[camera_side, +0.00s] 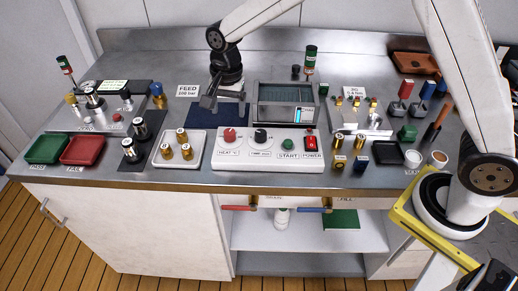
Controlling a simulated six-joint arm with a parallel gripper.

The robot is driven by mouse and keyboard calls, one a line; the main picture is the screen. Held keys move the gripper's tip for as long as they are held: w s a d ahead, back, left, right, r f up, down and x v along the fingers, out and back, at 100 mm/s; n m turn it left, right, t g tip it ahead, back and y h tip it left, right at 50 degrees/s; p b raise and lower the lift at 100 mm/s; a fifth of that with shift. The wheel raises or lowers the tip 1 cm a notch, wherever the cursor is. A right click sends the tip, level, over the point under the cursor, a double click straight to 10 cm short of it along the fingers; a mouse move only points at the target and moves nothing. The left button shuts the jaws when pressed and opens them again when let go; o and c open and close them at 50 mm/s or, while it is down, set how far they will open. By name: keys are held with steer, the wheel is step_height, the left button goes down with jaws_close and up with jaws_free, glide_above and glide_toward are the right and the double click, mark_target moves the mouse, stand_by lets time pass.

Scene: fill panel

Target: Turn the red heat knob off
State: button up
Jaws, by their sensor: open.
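The red heat knob (229,135) is on the left of the white control panel (270,161), above a label reading HEAT. Its pointer position is too small to read. A black time knob (261,137), a green START button (288,144) and a red POWER switch (310,142) sit to its right on the same panel. My gripper (208,101) is open and empty, above the bench behind the panel and to the upper left of the red knob. It is apart from the knob.
A dark blue mat (217,117) lies under my gripper. A display unit (286,102) stands behind the panel. A white tray (163,157) with brass fittings is left of the panel, and a fixture (360,117) is to the right. The bench's front edge is close to the panel.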

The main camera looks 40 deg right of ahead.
mark_target(229, 132)
steer(key=shift+f, duration=0.1)
steer(key=shift+w+a+f, duration=0.1)
steer(key=shift+w+f, duration=0.05)
steer(key=shift+f, duration=3.65)
jaws_close()
